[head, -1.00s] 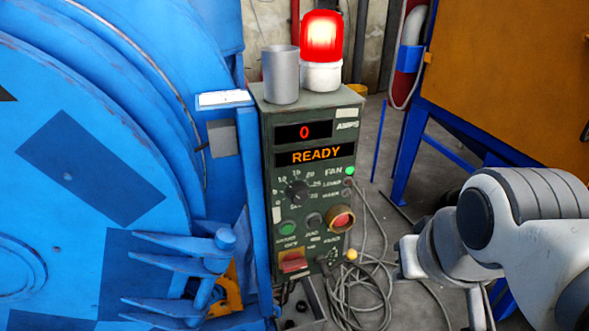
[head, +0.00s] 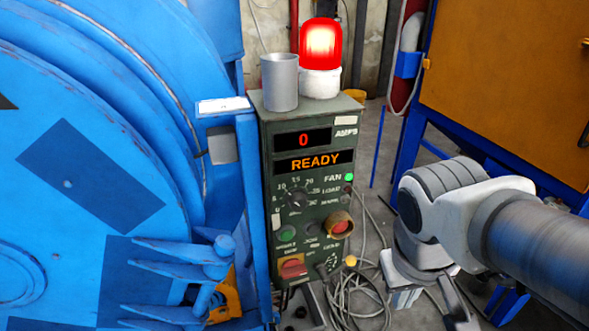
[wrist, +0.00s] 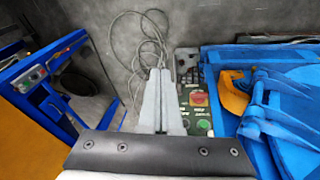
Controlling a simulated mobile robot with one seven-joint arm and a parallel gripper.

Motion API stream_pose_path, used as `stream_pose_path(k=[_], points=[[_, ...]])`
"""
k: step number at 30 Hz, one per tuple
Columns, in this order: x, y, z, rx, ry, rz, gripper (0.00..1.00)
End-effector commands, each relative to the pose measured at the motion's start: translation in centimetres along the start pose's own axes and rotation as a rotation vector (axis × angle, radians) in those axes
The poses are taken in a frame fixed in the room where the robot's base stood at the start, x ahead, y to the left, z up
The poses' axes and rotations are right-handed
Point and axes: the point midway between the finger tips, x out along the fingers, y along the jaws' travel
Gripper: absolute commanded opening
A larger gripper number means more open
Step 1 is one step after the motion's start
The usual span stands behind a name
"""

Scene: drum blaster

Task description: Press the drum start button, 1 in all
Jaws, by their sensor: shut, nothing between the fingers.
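The green control box (head: 312,222) stands beside the blue drum, its display reading 0 and READY. A round green button (head: 287,233) sits at its lower left, above a red switch; its small label is too blurred to read. The wrist view shows the box partly, with a green button (wrist: 205,124) and the red switch (wrist: 197,98). My gripper (wrist: 160,72) is shut and empty. In the wrist view its fingers lie left of the green button and hide part of the box. In the head view my arm is right of the box, apart from it.
The large blue drum (head: 90,190) with protruding brackets (head: 180,265) borders the box on the left. A lit red beacon (head: 320,45) and a metal cup (head: 280,82) stand on top. Loose cables (head: 355,298) lie on the floor. An orange-and-blue cabinet (head: 505,80) stands right.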

Motion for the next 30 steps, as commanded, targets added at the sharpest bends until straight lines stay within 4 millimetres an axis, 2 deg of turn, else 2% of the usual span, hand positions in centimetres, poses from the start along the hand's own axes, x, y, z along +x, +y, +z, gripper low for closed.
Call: stream_pose_path(k=[6, 14, 23, 30], points=[[2.6, 0.3, 0.3, -0.134, -0.183, 0.126, 0.0], [5.0, 0.9, -0.1, -0.303, -0.346, 0.321, 0.0], [7.0, 1.1, -1.8, -0.518, -0.458, 0.591, 0.0], [8.3, 0.3, -4.1, -0.705, -0.479, 0.828, 0.0]])
